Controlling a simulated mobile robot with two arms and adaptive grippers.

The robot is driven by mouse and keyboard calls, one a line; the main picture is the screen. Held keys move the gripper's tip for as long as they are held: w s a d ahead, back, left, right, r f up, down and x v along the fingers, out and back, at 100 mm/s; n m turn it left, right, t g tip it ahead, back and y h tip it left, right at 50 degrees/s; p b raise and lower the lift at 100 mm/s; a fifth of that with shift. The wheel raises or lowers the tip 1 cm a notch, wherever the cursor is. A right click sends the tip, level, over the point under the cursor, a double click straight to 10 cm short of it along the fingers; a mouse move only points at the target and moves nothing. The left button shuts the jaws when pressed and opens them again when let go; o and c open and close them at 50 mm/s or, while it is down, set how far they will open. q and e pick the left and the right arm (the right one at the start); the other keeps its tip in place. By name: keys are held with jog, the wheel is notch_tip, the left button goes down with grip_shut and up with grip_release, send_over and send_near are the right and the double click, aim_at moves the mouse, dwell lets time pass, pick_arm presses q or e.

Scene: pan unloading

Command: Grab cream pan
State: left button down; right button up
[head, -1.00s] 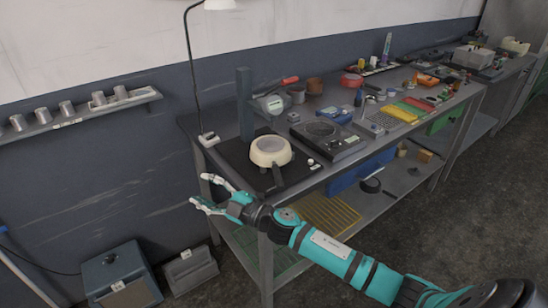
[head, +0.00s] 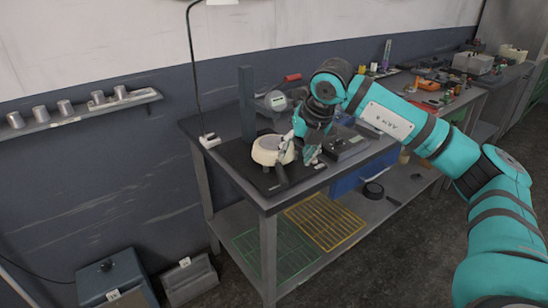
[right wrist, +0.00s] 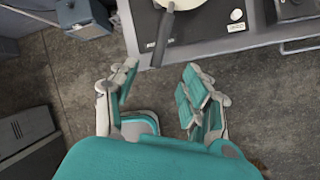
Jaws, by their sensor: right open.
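The cream pan (head: 267,150) sits on a black plate at the near left corner of the workbench, its dark handle (head: 281,175) pointing to the front edge. My right gripper (head: 304,141) is open and empty, just right of the pan in the head view. In the right wrist view the pan (right wrist: 186,8) is cut off by the top edge. Its handle (right wrist: 163,40) lies beyond the open fingertips (right wrist: 158,82), roughly in line with the gap between them. I see no contact. My left gripper is out of view.
A black scale-like device (head: 345,143) stands right of the pan, partly behind my arm. A grey post (head: 246,100) and a lamp cable rise behind the pan. The lower shelf holds yellow (head: 325,220) and green grids. Grey boxes stand on the floor at left.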

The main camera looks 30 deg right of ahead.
aim_at(283, 175)
jog(key=shift+b+x, duration=2.15)
jog(key=shift+x, duration=3.6)
jog(key=shift+w+d+r, duration=0.1)
jog(key=shift+w+r, duration=0.05)
jog(key=shift+c, duration=0.8)
grip_shut()
